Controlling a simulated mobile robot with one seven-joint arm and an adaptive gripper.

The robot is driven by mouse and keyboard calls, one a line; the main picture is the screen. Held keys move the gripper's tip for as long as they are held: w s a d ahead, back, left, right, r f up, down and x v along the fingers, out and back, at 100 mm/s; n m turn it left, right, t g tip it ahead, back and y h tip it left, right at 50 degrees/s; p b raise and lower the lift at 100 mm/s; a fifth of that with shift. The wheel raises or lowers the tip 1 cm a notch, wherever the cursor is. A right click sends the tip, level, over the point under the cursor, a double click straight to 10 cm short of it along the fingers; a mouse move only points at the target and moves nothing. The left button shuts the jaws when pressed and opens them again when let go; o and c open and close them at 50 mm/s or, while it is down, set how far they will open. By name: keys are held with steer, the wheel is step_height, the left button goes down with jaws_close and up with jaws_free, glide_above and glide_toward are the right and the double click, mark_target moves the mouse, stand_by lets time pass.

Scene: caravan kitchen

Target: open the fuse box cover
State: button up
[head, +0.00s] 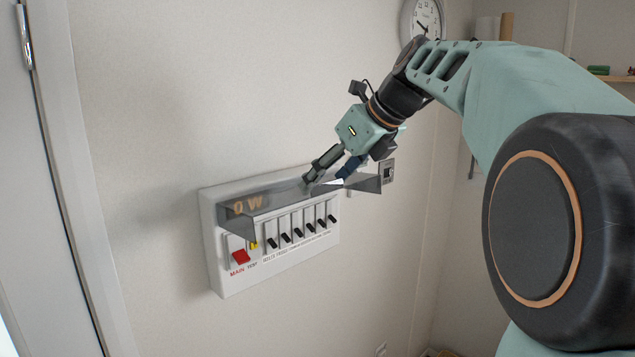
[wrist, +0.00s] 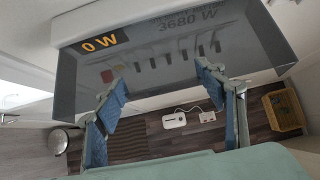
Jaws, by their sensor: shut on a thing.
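The white fuse box (head: 215,275) is on the wall in the head view, with a red main switch (head: 240,257) and a row of black switches (head: 298,231). Its smoky see-through cover (head: 262,197) is swung up and stands out from the box front, hinged side at the top. The cover also fills the upper part of the wrist view (wrist: 190,97). My gripper (head: 312,184) is at the cover's outer edge, shut on it. In the wrist view both blue-padded fingers (wrist: 162,88) overlap the edge; the exact contact is hard to see.
A small wall switch (head: 387,172) is right of the box. A round clock (head: 424,20) hangs above. A door frame (head: 95,180) stands at the left. In the wrist view, a wooden crate (wrist: 284,110), a bin (wrist: 65,139) and a power strip (wrist: 190,118) are on the floor below.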

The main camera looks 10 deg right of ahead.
steer(key=shift+f, duration=0.25)
steer(key=o, duration=1.3)
steer(key=shift+c, duration=0.2)
steer(key=o, duration=0.5)
steer(key=shift+w+a, duration=0.1)
steer(key=shift+r, duration=0.1)
steer(key=v, duration=1.2)
steer(key=shift+r, duration=0.1)
